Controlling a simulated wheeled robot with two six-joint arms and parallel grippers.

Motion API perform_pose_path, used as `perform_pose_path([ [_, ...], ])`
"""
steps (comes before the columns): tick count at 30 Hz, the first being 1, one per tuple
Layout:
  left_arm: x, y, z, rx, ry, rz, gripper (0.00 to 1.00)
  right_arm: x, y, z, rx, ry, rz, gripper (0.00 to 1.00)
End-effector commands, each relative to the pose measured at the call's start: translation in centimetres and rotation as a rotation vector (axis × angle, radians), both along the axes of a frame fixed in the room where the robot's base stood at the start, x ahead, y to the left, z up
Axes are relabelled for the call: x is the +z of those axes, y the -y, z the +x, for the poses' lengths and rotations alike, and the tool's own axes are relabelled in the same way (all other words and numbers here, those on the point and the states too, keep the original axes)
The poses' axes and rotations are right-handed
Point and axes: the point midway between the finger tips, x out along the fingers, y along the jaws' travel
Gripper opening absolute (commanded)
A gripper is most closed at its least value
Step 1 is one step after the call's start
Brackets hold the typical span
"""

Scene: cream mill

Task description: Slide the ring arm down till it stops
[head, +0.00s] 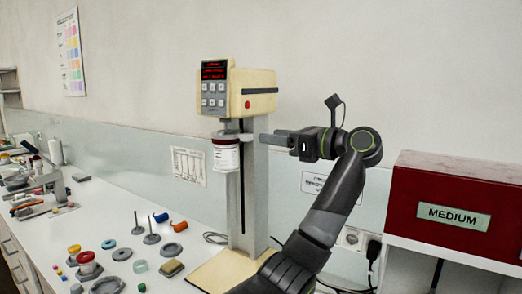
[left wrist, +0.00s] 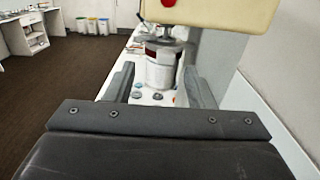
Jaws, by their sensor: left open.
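The cream mill stands on the bench, with a cream head (head: 250,92) on top of an upright column (head: 248,195). A grey ring arm (head: 228,136) sticks out from the column high up, just below the head. A jar (head: 226,157) with a white label and dark red band hangs at the ring. My left gripper (head: 266,137) is open, level with the ring arm on the column's right. In the left wrist view its fingers (left wrist: 160,86) stand apart, with the jar (left wrist: 160,72) seen between them, beyond. Whether they touch the arm is hidden. My right gripper is not in view.
The mill's cream base (head: 222,271) rests on the bench. Several small rings, discs and stands, such as a grey disc (head: 171,250), lie left of it. A dark red box (head: 455,205) marked MEDIUM stands at the right. A wall is close behind.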

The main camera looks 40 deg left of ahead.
Motion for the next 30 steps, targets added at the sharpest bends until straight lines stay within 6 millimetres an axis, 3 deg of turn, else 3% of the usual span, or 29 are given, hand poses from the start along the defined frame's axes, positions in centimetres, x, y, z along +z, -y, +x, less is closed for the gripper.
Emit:
perform_pose_path([
  [1,-1.0,0.0,0.0,0.000,0.000,-0.001,0.49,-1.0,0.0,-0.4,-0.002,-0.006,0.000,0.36],
  [5,-1.2,-0.3,0.0,0.001,0.000,0.000,0.49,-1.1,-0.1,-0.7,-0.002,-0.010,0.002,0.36],
  [21,-1.0,-7.1,-0.8,0.001,-0.001,0.001,0.49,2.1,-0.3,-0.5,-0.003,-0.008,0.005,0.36],
  [30,-1.2,-7.5,-0.8,0.000,0.000,0.000,0.49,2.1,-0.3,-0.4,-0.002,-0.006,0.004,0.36],
])
